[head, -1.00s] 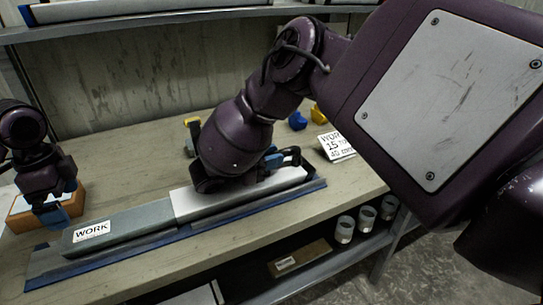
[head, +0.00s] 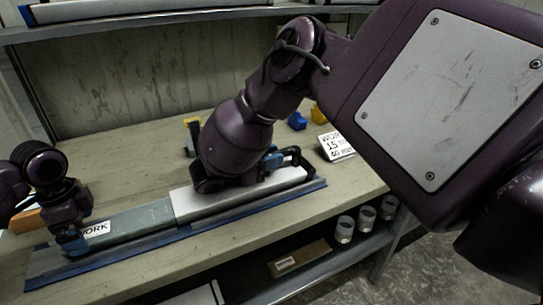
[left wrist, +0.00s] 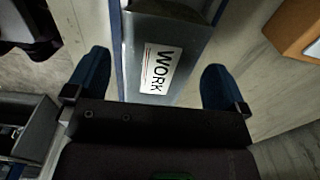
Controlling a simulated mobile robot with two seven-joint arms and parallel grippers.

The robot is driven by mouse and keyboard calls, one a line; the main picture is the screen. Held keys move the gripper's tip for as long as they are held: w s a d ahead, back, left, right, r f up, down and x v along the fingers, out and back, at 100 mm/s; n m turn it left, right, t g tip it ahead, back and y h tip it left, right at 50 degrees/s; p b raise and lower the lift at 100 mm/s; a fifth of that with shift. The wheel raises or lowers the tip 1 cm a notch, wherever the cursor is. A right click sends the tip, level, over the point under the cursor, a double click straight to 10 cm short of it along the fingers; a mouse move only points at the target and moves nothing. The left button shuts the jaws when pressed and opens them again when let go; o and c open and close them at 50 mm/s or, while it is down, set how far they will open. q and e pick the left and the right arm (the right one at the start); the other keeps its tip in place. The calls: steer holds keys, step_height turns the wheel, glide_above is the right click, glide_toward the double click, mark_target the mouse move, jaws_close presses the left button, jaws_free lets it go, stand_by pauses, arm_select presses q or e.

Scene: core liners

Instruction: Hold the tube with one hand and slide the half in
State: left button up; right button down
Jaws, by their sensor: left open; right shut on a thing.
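The grey half (head: 140,221) with a WORK label lies along a blue-edged tray (head: 180,236) on the bench. Its right end meets the left end of the white tube (head: 204,203); I cannot tell how far it is inside. My left gripper (head: 75,245) is open at the half's left end. In the left wrist view its blue fingers (left wrist: 156,84) stand on either side of the labelled half (left wrist: 190,20), with gaps. My right gripper (head: 285,162) is shut on the white tube near its right end; my arm hides part of the tube.
A paper sign (head: 337,146), blue bin (head: 297,121) and yellow bin (head: 319,114) stand behind on the bench. An orange-brown block (head: 27,220) is at the left, partly behind my left arm. Several cups (head: 345,229) and a box (head: 300,258) sit on the shelf below.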

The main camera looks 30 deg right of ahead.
mark_target(127, 220)
arm_select(q)
steer(key=shift+f, duration=0.35)
stand_by(0.4)
steer(key=shift+f, duration=0.9)
steer(key=c, duration=0.8)
steer(key=shift+w, duration=0.1)
stand_by(0.4)
steer(key=shift+w+r, duration=0.1)
stand_by(0.7)
steer(key=shift+d, duration=4.5)
